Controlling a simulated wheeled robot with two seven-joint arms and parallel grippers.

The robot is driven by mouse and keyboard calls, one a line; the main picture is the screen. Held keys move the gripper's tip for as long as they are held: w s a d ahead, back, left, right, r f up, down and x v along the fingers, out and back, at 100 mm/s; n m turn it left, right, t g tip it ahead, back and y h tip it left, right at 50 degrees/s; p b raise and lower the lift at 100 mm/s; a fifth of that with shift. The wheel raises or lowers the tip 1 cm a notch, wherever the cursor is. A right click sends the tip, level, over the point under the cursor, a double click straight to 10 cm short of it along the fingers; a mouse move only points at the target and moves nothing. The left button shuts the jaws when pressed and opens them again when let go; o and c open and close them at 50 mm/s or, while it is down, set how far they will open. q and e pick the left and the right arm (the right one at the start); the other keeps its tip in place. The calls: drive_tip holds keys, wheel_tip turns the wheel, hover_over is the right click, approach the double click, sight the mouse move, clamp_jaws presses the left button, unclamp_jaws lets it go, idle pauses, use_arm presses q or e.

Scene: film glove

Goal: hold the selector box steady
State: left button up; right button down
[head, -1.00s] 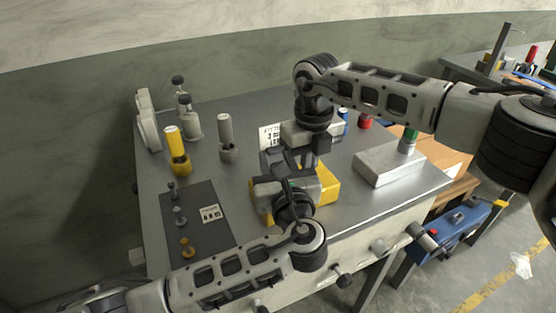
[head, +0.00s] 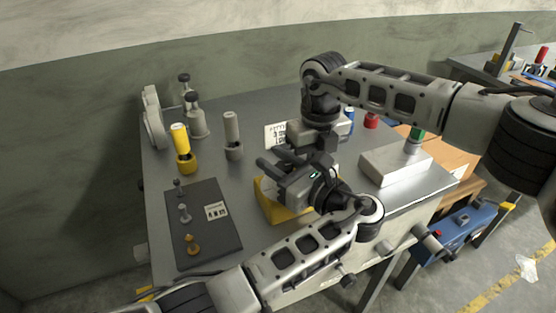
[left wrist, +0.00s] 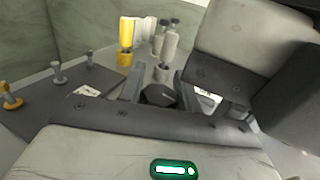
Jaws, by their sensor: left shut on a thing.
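The yellow selector box (head: 275,203) stands on the grey bench, mostly covered by my left gripper. My left gripper (head: 274,161) lies over it, its fingers pointing to the upper left. In the left wrist view my left gripper (left wrist: 156,88) has its fingers apart on either side of a dark knob-like part (left wrist: 158,95), and it is shut on this part. My right gripper's body (head: 318,137) points down just behind the box. Its fingertips are hidden by the left gripper, so I cannot tell its grip.
A dark plate (head: 203,228) with several small knobs lies left of the box. Yellow (head: 182,145) and grey (head: 232,135) cylinders in holders stand behind. A pale metal block (head: 395,163) is at the right. Bare bench shows between the plate and the box.

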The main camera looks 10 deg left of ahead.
sight(290, 171)
use_arm(q)
drive_tip(key=shift+a, duration=0.15)
drive_tip(key=o, duration=0.7)
drive_tip(key=shift+v, duration=3.8)
drive_tip(key=shift+o, duration=0.4)
